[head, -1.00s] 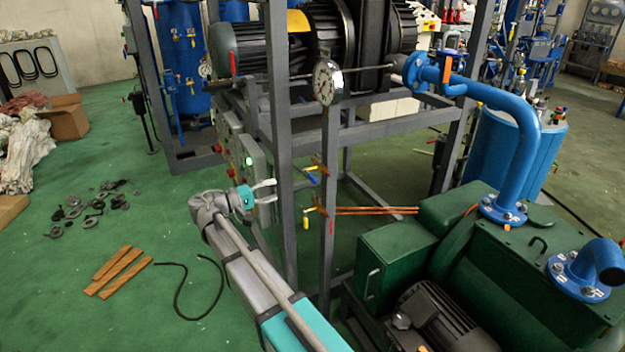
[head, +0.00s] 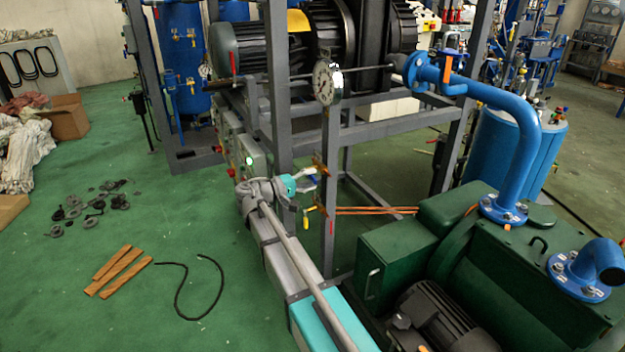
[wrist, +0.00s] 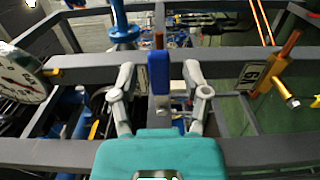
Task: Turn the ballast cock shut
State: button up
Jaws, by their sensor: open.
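Two small cocks sit on a grey upright post of the frame, one with a blue handle (wrist: 160,72) and one with a yellow handle (wrist: 274,82). The yellow handle (head: 306,217) also shows in the head view, below the gripper. The blue handle stands between the two fingers of my gripper (wrist: 160,84) in the wrist view, with a visible gap on each side. My gripper (head: 306,181) is open and at the post in the head view, partly covering the blue-handled cock. A small tag (wrist: 250,75) beside the yellow-handled cock is only partly readable.
A round dial gauge (head: 327,83) is on the post above the cocks. Copper pipes (head: 375,210) run right from the yellow cock towards the green pump (head: 395,250). A control box with a lit green button (head: 249,160) is left of the post.

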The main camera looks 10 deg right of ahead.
jog(key=shift+w+d, duration=0.1)
jog(key=shift+d, duration=0.3)
grip_shut()
